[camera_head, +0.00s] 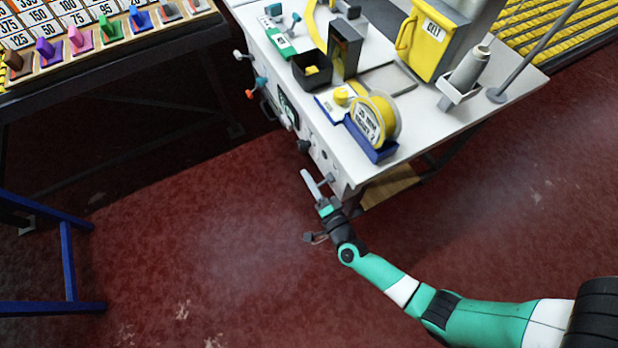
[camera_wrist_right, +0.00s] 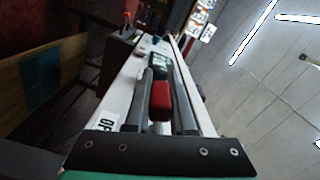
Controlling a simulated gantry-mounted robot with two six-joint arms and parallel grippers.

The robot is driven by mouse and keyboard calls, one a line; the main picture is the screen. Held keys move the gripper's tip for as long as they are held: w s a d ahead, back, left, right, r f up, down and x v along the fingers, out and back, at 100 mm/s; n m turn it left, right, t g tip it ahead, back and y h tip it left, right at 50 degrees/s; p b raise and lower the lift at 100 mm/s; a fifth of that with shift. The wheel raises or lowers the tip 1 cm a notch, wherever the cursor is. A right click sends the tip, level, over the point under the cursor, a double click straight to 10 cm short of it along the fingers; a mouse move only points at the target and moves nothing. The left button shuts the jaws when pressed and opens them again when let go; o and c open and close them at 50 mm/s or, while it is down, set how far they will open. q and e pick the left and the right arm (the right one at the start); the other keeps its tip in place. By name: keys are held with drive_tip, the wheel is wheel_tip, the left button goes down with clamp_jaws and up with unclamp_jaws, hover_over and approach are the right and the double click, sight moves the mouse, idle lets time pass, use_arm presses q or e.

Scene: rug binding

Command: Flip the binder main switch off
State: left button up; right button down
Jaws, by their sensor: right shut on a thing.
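The binder table (camera_head: 345,150) is a white bench seen from above, with knobs and a small display (camera_head: 287,108) on its front panel. My right gripper (camera_head: 317,180) is at the near corner of that panel. In the right wrist view, my right gripper (camera_wrist_right: 164,88) has its two grey fingers shut on a red switch (camera_wrist_right: 160,101), one finger on each side. A white label starting "OF" (camera_wrist_right: 107,125) is beside the fingers; its remaining letters are hidden. I cannot make out the switch in the head view. My left gripper is not in view.
A yellow tape roll (camera_head: 375,119) in a blue holder, a black bin (camera_head: 312,70) and a yellow box (camera_head: 432,38) stand on the bench. A rack with coloured pegs (camera_head: 75,40) is at upper left, a blue frame (camera_head: 68,262) at lower left. Red floor between is clear.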

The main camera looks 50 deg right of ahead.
drive_tip(key=n, duration=0.1)
drive_tip(key=f+n, duration=0.1)
drive_tip(key=shift+s+d+n, duration=0.1)
drive_tip(key=shift+d+n, duration=0.1)
drive_tip(key=shift+n, duration=0.1)
drive_tip(key=c, duration=0.8)
unclamp_jaws()
drive_tip(key=shift+o, duration=0.2)
